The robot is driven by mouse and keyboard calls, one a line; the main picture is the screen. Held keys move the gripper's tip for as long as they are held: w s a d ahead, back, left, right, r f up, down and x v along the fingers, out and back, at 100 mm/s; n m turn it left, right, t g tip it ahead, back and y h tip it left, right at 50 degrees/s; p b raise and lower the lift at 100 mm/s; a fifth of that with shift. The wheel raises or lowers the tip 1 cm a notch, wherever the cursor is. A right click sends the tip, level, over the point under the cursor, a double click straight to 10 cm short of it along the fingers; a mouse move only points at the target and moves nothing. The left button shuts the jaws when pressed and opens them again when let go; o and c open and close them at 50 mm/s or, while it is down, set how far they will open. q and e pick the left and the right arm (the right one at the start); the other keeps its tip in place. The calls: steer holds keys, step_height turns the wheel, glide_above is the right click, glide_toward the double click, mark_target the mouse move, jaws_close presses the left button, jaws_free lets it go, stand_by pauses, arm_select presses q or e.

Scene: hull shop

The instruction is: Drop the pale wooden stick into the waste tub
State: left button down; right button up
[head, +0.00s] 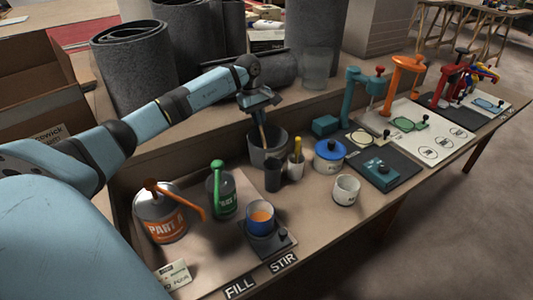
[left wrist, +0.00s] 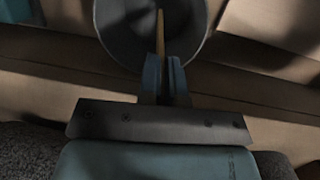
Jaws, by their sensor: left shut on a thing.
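My left gripper (head: 261,112) is shut on the pale wooden stick (head: 263,133), which hangs down from the fingers. The stick's lower part is over or inside the mouth of the grey waste tub (head: 268,158); its lower end is hard to make out. In the left wrist view the fingers (left wrist: 165,75) hold the stick (left wrist: 160,32), which points into the round dark tub (left wrist: 118,25). The fingers are above the tub's rim. My right gripper is not in view.
A black cup (head: 273,175) and a white cup with a yellow-handled tool (head: 296,167) stand just in front of the tub. A blue-lidded pot (head: 329,157) is to the right. Grey rolls (head: 130,70) stand behind. A green-pump can (head: 223,193) is at left.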

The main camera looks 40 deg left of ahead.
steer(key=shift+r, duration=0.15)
arm_select(q)
steer(key=c, duration=1.2)
jaws_free()
